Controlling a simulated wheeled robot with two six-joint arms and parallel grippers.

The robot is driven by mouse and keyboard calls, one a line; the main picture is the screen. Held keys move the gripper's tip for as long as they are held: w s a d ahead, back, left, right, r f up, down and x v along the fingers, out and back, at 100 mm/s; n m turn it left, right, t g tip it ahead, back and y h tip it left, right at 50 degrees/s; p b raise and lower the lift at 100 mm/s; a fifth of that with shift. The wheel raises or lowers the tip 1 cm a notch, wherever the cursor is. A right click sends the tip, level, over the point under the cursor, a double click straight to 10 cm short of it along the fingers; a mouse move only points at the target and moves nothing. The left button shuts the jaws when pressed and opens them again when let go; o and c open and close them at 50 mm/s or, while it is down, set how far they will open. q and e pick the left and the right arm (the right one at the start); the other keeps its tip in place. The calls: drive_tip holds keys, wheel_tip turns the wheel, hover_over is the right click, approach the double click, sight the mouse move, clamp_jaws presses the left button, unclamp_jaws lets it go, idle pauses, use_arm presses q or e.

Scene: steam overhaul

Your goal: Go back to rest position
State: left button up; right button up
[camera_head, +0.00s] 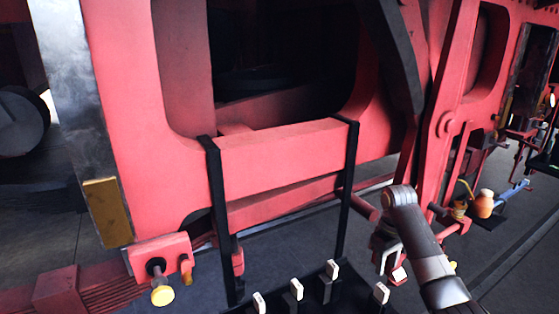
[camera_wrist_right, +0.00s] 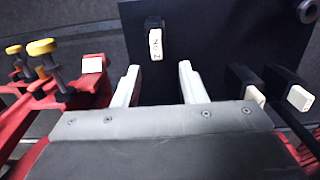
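My right gripper (camera_head: 390,258) hangs at the lower right of the head view, beside a black tray (camera_head: 345,300). In the right wrist view my right gripper (camera_wrist_right: 158,72) has its two pale fingers apart, with nothing held between them. A black holder with a white lettered label (camera_wrist_right: 155,44) stands on the black board beyond the fingertips, apart from them. My left gripper is in neither view.
A large red locomotive frame (camera_head: 280,150) fills the head view. Several white-tipped black holders (camera_head: 296,289) stand along the tray. A yellow-capped red fitting (camera_head: 162,294) is at lower left. An orange jar (camera_head: 484,203) stands at right. In the wrist view, yellow-knobbed clamps (camera_wrist_right: 45,62) are at left.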

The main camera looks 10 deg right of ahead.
drive_tip(key=s+a+f+m+t, duration=0.1)
drive_tip(key=s+a+f+t, duration=0.15)
drive_tip(key=s+f, duration=1.3)
drive_tip(key=s+a+r+m+t+h, duration=0.1)
drive_tip(key=s+r+m, duration=0.1)
drive_tip(key=s, duration=0.9)
drive_tip(key=s+a+r+m+t, duration=0.1)
drive_tip(key=s+a+r+m, duration=0.15)
drive_tip(key=s, duration=0.85)
wheel_tip(320, 180, down, 32)
drive_tip(key=d+r+g+b, duration=0.1)
drive_tip(key=d+g+b, duration=0.1)
drive_tip(key=b, duration=0.6)
drive_tip(key=s+f+b, duration=0.3)
drive_tip(key=s+f, duration=0.5)
drive_tip(key=f, duration=0.4)
drive_tip(key=s+a+f+b, duration=0.1)
drive_tip(key=s+f+b, duration=0.2)
drive_tip(key=s+f, duration=0.5)
wheel_tip(320, 180, down, 4)
drive_tip(key=shift+r+g, duration=0.1)
drive_tip(key=shift+g, duration=0.25)
